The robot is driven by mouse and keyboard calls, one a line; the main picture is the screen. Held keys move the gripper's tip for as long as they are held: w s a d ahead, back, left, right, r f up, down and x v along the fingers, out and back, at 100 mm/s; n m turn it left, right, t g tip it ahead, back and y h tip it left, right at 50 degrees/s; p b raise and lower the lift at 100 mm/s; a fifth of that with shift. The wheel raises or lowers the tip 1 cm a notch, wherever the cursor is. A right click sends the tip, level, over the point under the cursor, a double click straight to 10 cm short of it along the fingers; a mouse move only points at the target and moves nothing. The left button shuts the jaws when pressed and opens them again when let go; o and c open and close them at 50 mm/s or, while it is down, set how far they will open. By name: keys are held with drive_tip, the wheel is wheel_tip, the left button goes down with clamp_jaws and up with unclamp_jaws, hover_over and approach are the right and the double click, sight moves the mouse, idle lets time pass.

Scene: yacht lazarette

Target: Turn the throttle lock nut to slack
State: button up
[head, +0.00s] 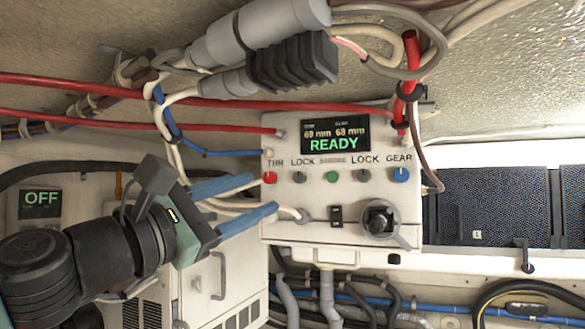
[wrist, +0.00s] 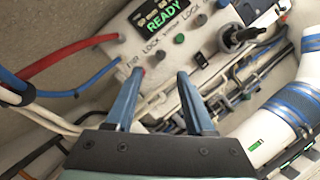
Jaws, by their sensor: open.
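The white control box (head: 285,230) shows a row of knobs under the labels THR, LOCK, LOCK and GEAR. The small grey knob (head: 299,177) under the left LOCK label, beside the red THR knob (head: 270,178), appears to be the throttle lock nut. Its turned position is too small to read. My gripper (head: 268,193) is open and empty, at the left edge of the box in the head view.
A lit display (head: 335,137) reads 69 mm, 68 mm and READY. A green knob (head: 332,177), dark grey knob (head: 364,175) and blue GEAR knob (head: 400,175) continue the row. A black joystick (head: 380,218) sits below. Red cables (head: 220,100) and white hoses run close to my gripper.

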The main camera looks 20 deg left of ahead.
sight(297, 179)
drive_tip(key=p+x, duration=0.3)
drive_tip(key=x, duration=0.5)
drive_tip(key=shift+p, duration=0.3)
drive_tip(key=shift+w+d, duration=0.15)
drive_tip(key=shift+w, duration=0.25)
clamp_jaws()
